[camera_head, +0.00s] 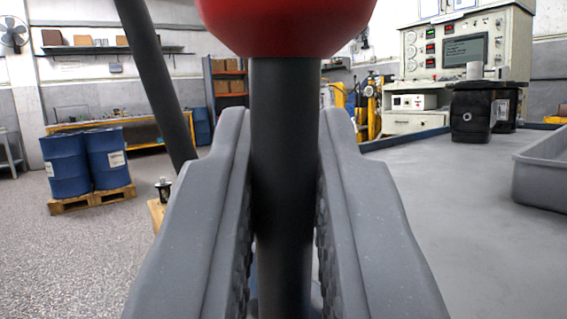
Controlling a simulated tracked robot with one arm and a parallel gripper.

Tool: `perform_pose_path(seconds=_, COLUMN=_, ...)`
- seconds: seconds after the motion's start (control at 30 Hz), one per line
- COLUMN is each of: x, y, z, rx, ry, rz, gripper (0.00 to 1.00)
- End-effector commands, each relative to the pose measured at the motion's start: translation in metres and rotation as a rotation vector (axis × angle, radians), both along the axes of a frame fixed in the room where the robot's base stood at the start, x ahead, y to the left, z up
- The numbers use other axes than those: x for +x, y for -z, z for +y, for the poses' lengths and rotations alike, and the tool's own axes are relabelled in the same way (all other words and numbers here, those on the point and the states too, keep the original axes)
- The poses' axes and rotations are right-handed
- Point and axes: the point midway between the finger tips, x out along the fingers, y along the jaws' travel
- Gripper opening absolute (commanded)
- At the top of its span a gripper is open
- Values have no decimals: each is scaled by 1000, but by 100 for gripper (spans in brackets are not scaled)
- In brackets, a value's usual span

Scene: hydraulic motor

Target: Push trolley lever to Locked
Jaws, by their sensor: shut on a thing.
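The trolley lever (284,110) is a dark upright rod with a red knob (284,22) on top, close in front of the camera. The knob is cut off by the top edge of the picture. My gripper (284,165) is shut on the rod below the knob, with one grey finger on each side. The lower end of the lever and its Locked position are not visible.
A dark slanted bar (158,80) stands to the left of the lever. A grey bench top (440,200) lies at the right, with a grey tray (542,172) and black containers (472,112). Blue drums (66,165) stand on a pallet (92,200) at the left, beside open floor.

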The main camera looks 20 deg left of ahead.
Motion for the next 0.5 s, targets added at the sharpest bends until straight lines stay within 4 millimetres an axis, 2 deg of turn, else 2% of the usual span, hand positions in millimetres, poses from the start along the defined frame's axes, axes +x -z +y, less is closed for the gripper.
perform_pose_path(seconds=0.5, x=-4, y=2, z=-7, rx=59, ry=3, rz=-51, gripper=0)
